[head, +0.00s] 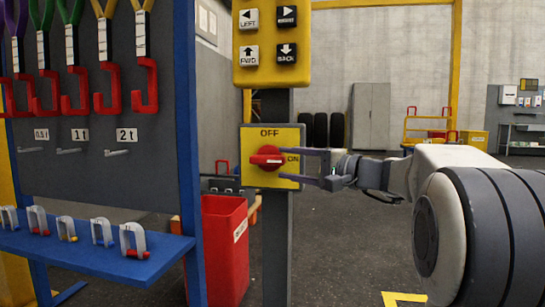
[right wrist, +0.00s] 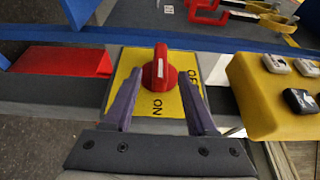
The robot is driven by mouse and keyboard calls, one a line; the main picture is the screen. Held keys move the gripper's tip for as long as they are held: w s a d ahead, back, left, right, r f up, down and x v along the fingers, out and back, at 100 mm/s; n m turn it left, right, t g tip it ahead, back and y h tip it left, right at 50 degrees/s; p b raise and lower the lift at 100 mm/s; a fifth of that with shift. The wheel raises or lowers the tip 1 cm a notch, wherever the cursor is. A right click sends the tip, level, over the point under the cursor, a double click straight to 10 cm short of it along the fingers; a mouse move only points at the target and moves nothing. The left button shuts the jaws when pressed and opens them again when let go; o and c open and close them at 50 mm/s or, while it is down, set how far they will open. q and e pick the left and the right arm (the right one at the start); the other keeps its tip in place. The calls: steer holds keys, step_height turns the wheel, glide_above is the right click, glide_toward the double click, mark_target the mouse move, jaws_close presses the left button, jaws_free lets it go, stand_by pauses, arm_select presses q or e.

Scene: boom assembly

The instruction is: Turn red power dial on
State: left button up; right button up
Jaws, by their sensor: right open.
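The red power dial (head: 262,160) sits on a yellow plate (head: 253,180) marked OFF above it and ON to its right, on a grey post. Its raised handle lies about level in the head view, in line with the ON mark. In the right wrist view the dial (right wrist: 160,74) shows its handle and white mark lined up with ON. My right gripper (head: 283,165) is open, coming from the right, with its purple fingers above and below the dial's right side. I cannot tell whether they touch it. My left gripper is out of view.
A yellow button box (head: 271,77) hangs above the dial on the same post (head: 277,230). A blue-framed rack (head: 188,130) with hooks and a blue shelf (head: 100,252) holding shackles stands at left. A red bin (head: 225,250) stands behind. Floor is open at right.

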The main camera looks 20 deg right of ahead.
steer(key=v, duration=0.3)
steer(key=shift+s+d+p, duration=0.2)
steer(key=shift+s+p, duration=0.1)
steer(key=shift+p, duration=0.05)
steer(key=s+a+f+n+g+y+p, duration=0.1)
steer(key=a+f+n+g+p, duration=0.15)
steer(key=a, duration=0.55)
steer(key=s+a+f+n+g+p, duration=0.1)
steer(key=s+a+f+g+p, duration=0.1)
steer(key=a+f+g, duration=0.35)
steer(key=s+a+f+n+g+h+p, duration=0.35)
steer(key=s+a+f+n+g, duration=0.2)
steer(key=s+a, duration=0.6)
steer(key=s+f+n+g+h+p, duration=0.1)
steer(key=s+f+n+h+p, duration=0.3)
steer(key=s, duration=0.3)
steer(key=s+f+n+g+h+p, duration=0.1)
steer(key=s+f+n+h+p, duration=0.15)
steer(key=s+n, duration=0.45)
step_height(320, 180, up, 38)
steer(key=m+p, duration=0.1)
steer(key=p, duration=3.7)
steer(key=shift+s+d, duration=0.25)
steer(key=shift+d, duration=0.15)
